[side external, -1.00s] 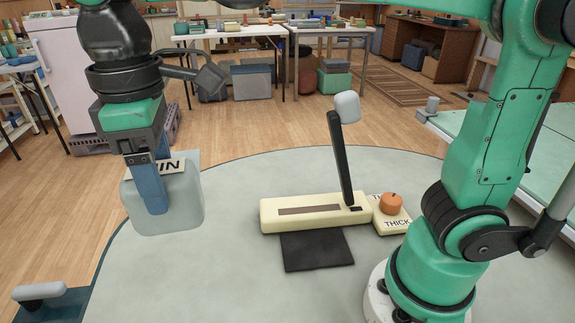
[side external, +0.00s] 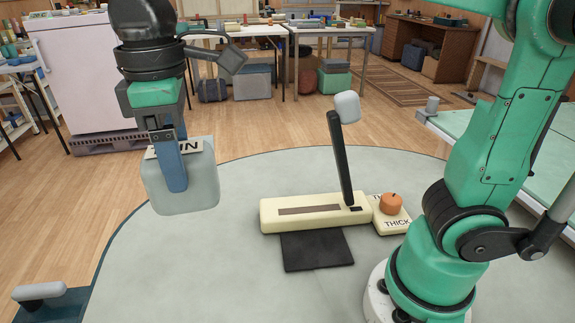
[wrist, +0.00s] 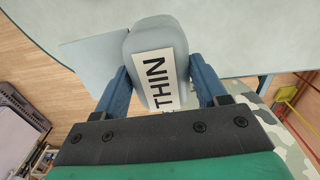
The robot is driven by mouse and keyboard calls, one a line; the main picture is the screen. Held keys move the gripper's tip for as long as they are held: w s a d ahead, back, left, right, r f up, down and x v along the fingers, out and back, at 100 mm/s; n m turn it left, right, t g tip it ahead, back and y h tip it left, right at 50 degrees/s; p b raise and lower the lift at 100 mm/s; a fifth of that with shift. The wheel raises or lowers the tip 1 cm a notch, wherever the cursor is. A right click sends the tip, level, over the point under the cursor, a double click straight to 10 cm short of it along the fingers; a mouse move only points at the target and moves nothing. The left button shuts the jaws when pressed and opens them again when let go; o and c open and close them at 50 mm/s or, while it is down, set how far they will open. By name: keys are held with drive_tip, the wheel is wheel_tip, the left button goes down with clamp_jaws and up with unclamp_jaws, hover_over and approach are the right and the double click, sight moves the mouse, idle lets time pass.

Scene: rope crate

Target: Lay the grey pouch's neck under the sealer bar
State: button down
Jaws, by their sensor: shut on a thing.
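The grey pouch (side external: 183,192) is in my gripper (side external: 175,187), held in the air at the left of the round table. In the wrist view the pouch (wrist: 150,40) sits between the two blue fingers of my gripper (wrist: 166,88), with a white label reading THIN facing the camera. A flat grey flap (wrist: 92,58) sticks out at its left side. The cream sealer (side external: 285,224) stands on the table to the right, apart from the pouch. Its black bar (side external: 341,160) with a pale knob (side external: 347,106) is raised. A dark mat (side external: 318,250) lies in front of the sealer.
A cream block marked THICK (side external: 396,222) with an orange knob (side external: 390,203) adjoins the sealer's right end. A blue tray with a pale handle (side external: 40,291) is at the lower left. The table (side external: 225,265) is bare between pouch and sealer.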

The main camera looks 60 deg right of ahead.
drive_tip(key=s+d+f, duration=0.4)
drive_tip(key=d+f, duration=0.1)
drive_tip(key=d, duration=0.3)
drive_tip(key=s+d+f, duration=0.5)
drive_tip(key=d+f, duration=0.1)
drive_tip(key=d, duration=0.2)
drive_tip(key=shift+f, duration=0.3)
hover_over(315, 248)
drive_tip(key=shift+s+f, duration=0.1)
drive_tip(key=shift+f, duration=2.9)
drive_tip(key=shift+f, duration=0.4)
unclamp_jaws()
drive_tip(key=shift+r, duration=0.1)
drive_tip(key=shift+r, duration=2.7)
